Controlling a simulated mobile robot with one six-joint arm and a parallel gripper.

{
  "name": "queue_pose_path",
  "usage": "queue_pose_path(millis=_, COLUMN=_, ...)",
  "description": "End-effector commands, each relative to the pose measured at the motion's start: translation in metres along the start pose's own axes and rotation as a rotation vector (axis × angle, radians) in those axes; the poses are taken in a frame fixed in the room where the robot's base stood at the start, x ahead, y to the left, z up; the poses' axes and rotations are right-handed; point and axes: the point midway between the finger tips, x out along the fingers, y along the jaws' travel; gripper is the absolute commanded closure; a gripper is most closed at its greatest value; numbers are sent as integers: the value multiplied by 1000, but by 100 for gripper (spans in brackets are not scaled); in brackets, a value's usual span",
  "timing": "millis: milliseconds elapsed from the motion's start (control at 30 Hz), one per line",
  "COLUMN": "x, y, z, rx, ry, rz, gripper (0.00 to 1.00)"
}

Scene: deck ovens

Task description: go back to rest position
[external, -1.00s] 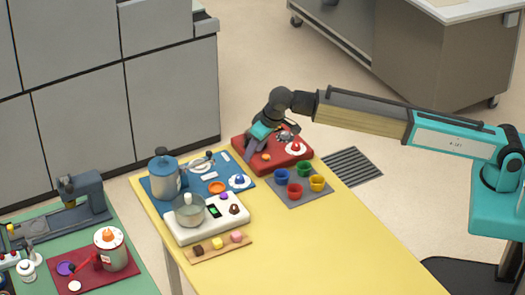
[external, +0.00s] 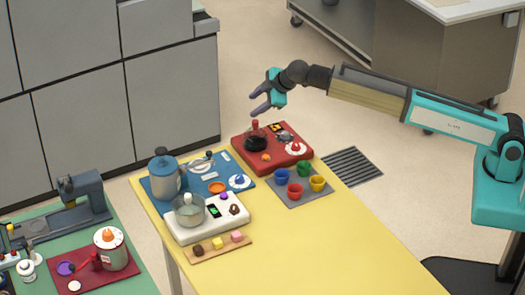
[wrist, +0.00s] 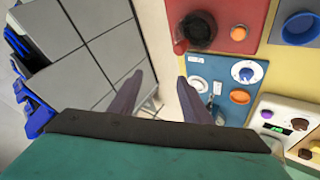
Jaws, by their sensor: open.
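My gripper (external: 259,103) is raised in the air above the far end of the yellow table, fingers apart and empty, pointing left. In the wrist view its two fingers (wrist: 158,100) are spread with nothing between them. Below it is a red board (external: 272,162) holding a dark round piece with a red knob (external: 256,140), an orange button and a white dial with a red knob. The dark piece also shows in the wrist view (wrist: 198,30), apart from the fingers.
A blue board (external: 210,192) with a blue-grey pot (external: 164,175), a white scale (external: 232,222) with a glass pot, and several coloured cups on a grey mat (external: 318,198) share the yellow table (external: 330,250). Grey cabinets (external: 170,100) stand behind left. The table's near part is clear.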

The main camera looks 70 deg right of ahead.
Motion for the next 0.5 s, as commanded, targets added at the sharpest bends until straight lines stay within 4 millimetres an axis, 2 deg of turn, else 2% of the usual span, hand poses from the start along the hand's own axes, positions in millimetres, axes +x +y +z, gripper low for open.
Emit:
queue_pose_path(millis=100, x=2, y=23, z=12, rx=-77, ry=11, rz=34, gripper=56)
queue_pose_path(millis=267, x=15, y=49, z=39, rx=-131, ry=15, rz=70, gripper=56)
queue_pose_path(millis=500, x=48, y=73, z=99, rx=-47, ry=-6, rz=92, gripper=56)
